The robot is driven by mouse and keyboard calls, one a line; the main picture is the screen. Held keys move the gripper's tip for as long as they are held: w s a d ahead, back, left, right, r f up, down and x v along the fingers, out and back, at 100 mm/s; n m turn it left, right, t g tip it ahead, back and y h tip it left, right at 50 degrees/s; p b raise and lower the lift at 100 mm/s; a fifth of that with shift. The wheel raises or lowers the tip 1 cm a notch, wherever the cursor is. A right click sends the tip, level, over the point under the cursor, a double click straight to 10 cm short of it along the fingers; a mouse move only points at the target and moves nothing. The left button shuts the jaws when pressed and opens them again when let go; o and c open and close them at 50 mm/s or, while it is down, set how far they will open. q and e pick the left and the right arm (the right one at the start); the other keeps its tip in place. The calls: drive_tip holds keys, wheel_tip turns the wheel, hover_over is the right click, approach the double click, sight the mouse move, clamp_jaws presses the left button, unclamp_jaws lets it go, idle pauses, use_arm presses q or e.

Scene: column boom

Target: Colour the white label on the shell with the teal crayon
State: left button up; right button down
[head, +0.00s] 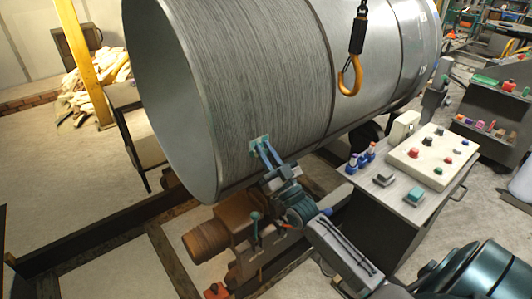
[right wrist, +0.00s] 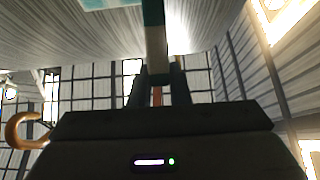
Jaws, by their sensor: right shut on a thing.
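The shell (head: 230,70) is a large grey ribbed cylinder lying on its side, its open end to the left. Its small label (head: 259,143) sits low on the near side and looks pale with teal on it; its edge also shows in the right wrist view (right wrist: 108,4). My right gripper (head: 268,158) is just below the label, shut on the crayon. The crayon (right wrist: 155,40) has a teal end and a pale band, and points up at the shell. Its tip is cut off by the frame, so I cannot tell whether it touches. My left gripper is not in view.
A yellow crane hook (head: 350,75) hangs in front of the shell. A control desk (head: 405,204) with buttons and small items stands to the right. A brown motor (head: 222,229) lies below the shell. A yellow post (head: 84,62) stands at the left.

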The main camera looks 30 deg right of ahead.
drive_tip(key=shift+w+b, duration=0.6)
drive_tip(key=shift+w, duration=0.2)
drive_tip(key=shift+d, duration=0.1)
